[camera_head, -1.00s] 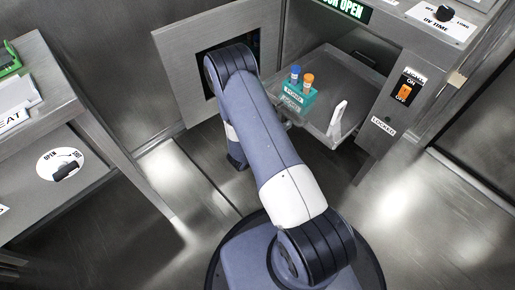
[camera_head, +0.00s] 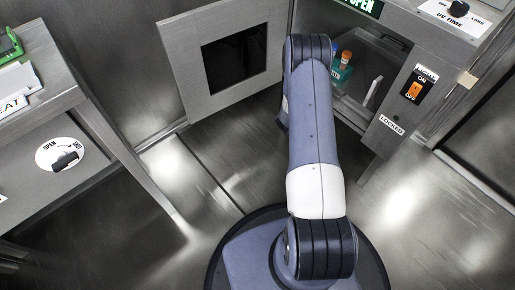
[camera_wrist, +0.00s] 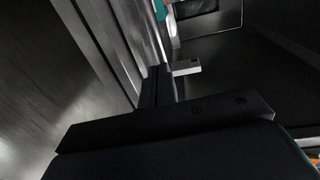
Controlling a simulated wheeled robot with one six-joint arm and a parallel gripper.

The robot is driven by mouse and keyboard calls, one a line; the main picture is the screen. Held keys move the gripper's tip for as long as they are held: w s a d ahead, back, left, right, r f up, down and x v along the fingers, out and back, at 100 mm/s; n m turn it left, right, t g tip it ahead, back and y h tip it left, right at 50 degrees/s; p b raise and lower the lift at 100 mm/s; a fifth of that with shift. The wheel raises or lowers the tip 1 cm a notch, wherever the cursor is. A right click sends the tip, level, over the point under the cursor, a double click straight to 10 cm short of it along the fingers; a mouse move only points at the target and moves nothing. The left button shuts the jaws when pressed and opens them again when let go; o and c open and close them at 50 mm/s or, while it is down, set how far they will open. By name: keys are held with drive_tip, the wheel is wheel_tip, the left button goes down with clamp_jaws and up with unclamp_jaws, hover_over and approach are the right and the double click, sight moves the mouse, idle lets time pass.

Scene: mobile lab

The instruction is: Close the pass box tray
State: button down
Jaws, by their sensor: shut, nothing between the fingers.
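The pass box tray (camera_head: 353,99) is a grey metal tray sitting mostly inside the pass box opening, right of my arm. It carries a teal rack (camera_head: 341,74) with blue- and orange-capped tubes, and a white item (camera_head: 373,91). My arm covers the tray's left part and hides my gripper in the head view. In the wrist view my gripper (camera_wrist: 168,82) is dark and shut, with nothing in it, close to metal edges. A bit of teal (camera_wrist: 160,9) shows beyond it. Whether it touches the tray I cannot tell.
The pass box door (camera_head: 188,62), with a dark window, stands swung open to the left. An orange ON/OFF switch (camera_head: 414,91) and a UV time knob (camera_head: 459,9) are on the box's right side. A bench (camera_head: 100,125) stands at left. The floor between is clear.

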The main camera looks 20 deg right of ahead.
drive_tip(key=shift+r+b+x, duration=0.15)
drive_tip(key=shift+b+x, duration=0.1)
drive_tip(key=shift+x, duration=1.05)
drive_tip(key=shift+r+b+x, duration=0.15)
drive_tip(key=shift+b+x, duration=0.1)
drive_tip(key=shift+x, duration=1.1)
drive_tip(key=shift+a, duration=0.1)
drive_tip(key=f+p+v, duration=0.1)
drive_tip(key=p+v, duration=0.2)
drive_tip(key=v, duration=1)
drive_tip(key=shift+s+a, duration=0.2)
drive_tip(key=shift+a, duration=0.1)
drive_tip(key=b, duration=0.3)
approach(335, 91)
drive_tip(key=d, duration=0.4)
drive_tip(key=w+d, duration=0.1)
drive_tip(key=d, duration=0.1)
drive_tip(key=d+r, duration=0.1)
drive_tip(key=shift+w+d, duration=0.2)
drive_tip(key=shift+w, duration=0.15)
